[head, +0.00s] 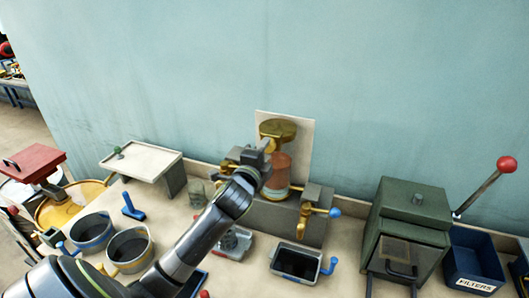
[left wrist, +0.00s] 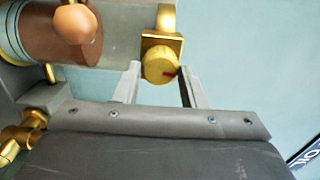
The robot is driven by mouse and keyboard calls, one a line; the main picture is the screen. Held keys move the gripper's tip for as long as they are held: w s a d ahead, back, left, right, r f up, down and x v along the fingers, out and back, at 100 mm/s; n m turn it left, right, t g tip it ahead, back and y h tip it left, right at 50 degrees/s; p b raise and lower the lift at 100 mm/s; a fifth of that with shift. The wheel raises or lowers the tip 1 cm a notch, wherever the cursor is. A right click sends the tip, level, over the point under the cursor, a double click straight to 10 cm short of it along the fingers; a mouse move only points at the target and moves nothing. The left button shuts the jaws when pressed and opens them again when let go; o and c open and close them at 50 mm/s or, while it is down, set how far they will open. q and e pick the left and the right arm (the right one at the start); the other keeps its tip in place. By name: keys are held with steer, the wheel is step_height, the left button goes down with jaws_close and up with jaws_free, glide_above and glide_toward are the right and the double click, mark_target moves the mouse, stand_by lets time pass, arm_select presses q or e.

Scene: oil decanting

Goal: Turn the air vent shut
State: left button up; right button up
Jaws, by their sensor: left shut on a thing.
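In the head view my left gripper (head: 263,146) is at the upper left of the decanter, a reddish vessel (head: 282,170) with a brass cap (head: 279,128). The arm and gripper hide the knob there. My right gripper is not in view.
A brass tap with a blue handle (head: 334,212) sits at the vessel's lower right. A dark pan (head: 298,262) stands below it. Two round pots (head: 130,250) are at the left, a green box (head: 412,215) and a blue filter bin (head: 475,262) at the right.

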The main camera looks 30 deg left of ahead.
arm_select(q)
steer(key=shift+n, duration=0.9)
steer(key=o, duration=1)
